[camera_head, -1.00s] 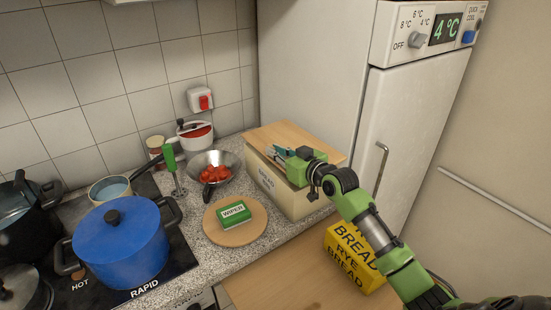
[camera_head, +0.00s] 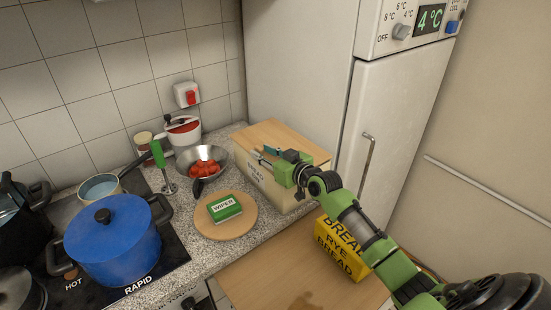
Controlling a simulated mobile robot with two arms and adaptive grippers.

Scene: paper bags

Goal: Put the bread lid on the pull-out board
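The bread lid (camera_head: 272,131) is a flat wooden board lying on top of the cream bread bin (camera_head: 258,179), against the fridge. My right gripper (camera_head: 262,155) reaches in from the right over the lid's front edge. Its fingers look apart, and I see nothing held between them. I cannot tell whether they touch the lid. The pull-out board (camera_head: 261,275) is a bare wooden surface low in front of the counter. A yellow rye bread bag (camera_head: 342,251) stands on its right part, partly behind my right arm. My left gripper is not in view.
A round wooden board (camera_head: 238,228) with a green wiper box (camera_head: 224,208) lies on the counter left of the bin. A pan of red pieces (camera_head: 203,164) and a blue pot (camera_head: 113,240) stand farther left. The fridge (camera_head: 391,142) closes off the right.

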